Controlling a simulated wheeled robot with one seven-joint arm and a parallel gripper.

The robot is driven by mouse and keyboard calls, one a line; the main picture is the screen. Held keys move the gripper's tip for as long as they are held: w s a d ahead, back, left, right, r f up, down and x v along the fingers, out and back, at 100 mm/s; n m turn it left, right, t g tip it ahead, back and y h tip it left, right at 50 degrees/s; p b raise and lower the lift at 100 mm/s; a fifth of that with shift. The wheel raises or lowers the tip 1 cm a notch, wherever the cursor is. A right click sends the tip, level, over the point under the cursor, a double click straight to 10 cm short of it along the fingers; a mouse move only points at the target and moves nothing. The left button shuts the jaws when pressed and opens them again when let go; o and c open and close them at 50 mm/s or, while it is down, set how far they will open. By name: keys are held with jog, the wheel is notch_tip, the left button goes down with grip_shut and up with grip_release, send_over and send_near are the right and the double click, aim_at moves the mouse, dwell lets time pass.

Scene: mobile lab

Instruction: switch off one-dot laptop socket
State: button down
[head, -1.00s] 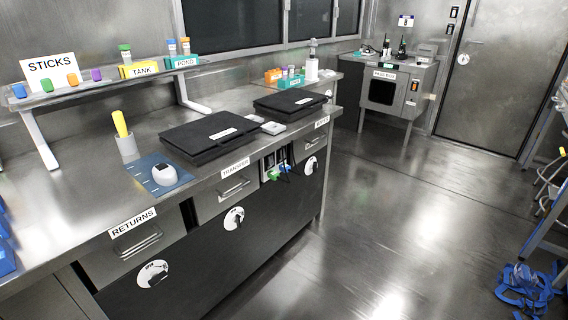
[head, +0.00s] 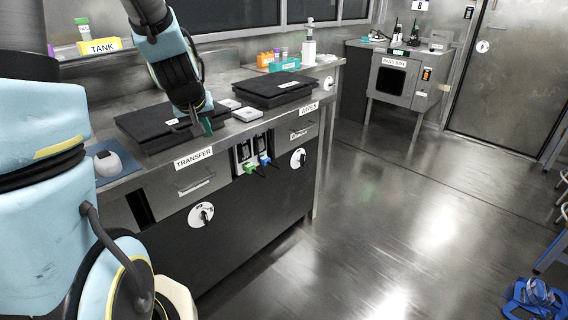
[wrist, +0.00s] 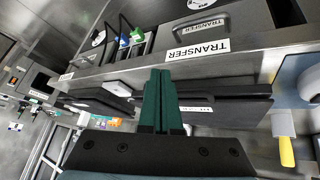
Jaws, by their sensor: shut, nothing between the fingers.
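Two laptop sockets are set side by side in the bench front, right of the TRANSFER drawer. The left socket (head: 241,154) has a green plug (head: 250,168). The right socket (head: 262,143) has a blue plug (head: 265,160). Dot marks and switch positions are too small to tell. In the wrist view the green plug (wrist: 136,37) and blue plug (wrist: 122,42) show upside down, beyond the bench edge. My gripper (head: 206,127) has green fingers, shut and empty, pointing down near the bench's front edge, above and left of the sockets. It also shows in the wrist view (wrist: 157,80).
A black closed laptop (head: 138,124) lies beside my gripper, and another (head: 275,88) lies further right. White boxes (head: 246,114) sit between them near the edge. The TRANSFER drawer (head: 190,178) is shut. The floor (head: 400,220) to the right is clear near the bench.

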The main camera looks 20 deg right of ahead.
aim_at(247, 154)
jog(key=w+d+f+t+b, duration=0.2)
jog(key=w+d+b, duration=0.1)
jog(key=d, duration=0.2)
jog(key=w+d+f+n+t+y+b, duration=0.1)
jog(key=w+d+f+t+b, duration=0.1)
jog(key=w+d+f+b, duration=0.1)
jog(key=w+d+f+n+t+b, duration=0.1)
jog(key=w+d+f+t+b, duration=0.1)
jog(key=d, duration=0.5)
jog(key=shift+b+x, duration=0.7)
jog(key=shift+x, duration=0.65)
jog(key=s+d+f+n+t+y+b, duration=0.1)
jog(key=s+d+f+n+y+b, duration=0.3)
jog(key=f, duration=0.6)
jog(key=s+d+y+b, duration=0.2)
jog(key=y+b, duration=0.1)
jog(key=b, duration=0.1)
jog(key=shift+t+y, duration=0.4)
jog(key=shift+a+f, duration=0.1)
jog(key=shift+f, duration=0.05)
jog(key=b+x, duration=0.2)
jog(key=x, duration=1.2)
